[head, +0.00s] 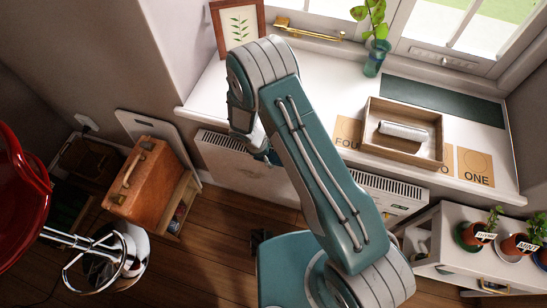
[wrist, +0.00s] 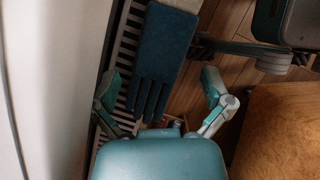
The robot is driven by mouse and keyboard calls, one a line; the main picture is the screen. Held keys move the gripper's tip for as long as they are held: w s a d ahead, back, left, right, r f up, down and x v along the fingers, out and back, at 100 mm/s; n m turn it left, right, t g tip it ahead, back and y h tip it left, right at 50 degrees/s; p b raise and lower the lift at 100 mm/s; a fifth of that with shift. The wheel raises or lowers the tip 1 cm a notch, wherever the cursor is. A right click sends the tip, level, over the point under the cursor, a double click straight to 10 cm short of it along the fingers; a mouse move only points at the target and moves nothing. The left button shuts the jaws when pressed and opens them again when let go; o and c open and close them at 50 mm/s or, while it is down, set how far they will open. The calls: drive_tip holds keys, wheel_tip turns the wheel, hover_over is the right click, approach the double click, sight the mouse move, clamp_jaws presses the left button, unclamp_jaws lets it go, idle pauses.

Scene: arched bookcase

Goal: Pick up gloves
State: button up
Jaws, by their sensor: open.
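A dark blue glove (wrist: 163,48) with a pale cuff shows in the wrist view, its fingers pointing down the picture. It lies along the slatted radiator top; whether it rests on it or hangs there I cannot tell. A second glove cannot be made out. My gripper (wrist: 160,80) is open, with one finger on each side of the glove in the picture. No contact shows, and the depth between them is unclear. In the head view my gripper (head: 265,150) is partly hidden behind my arm, below the windowsill edge, and the glove is not clearly visible.
The white windowsill (head: 215,95) holds a wooden tray (head: 375,144) with a white roll, a vase (head: 376,58) and a picture frame (head: 238,25). A brown leather case (head: 143,182) stands left of the radiator (head: 235,160). A white cabinet (head: 450,255) with potted plants is at right.

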drive_tip(key=shift+d+f, duration=0.2)
drive_tip(key=shift+d, duration=0.35)
drive_tip(key=shift+d+f, duration=0.15)
drive_tip(key=shift+f, duration=0.2)
drive_tip(key=c, duration=0.9)
drive_tip(key=shift+r, duration=0.1)
drive_tip(key=shift+r, duration=0.25)
drive_tip(key=a, duration=1.2)
drive_tip(key=s+a, duration=0.1)
drive_tip(key=a, duration=0.5)
drive_tip(key=shift+r, duration=0.4)
drive_tip(key=shift+c, duration=0.2)
drive_tip(key=shift+s, duration=0.1)
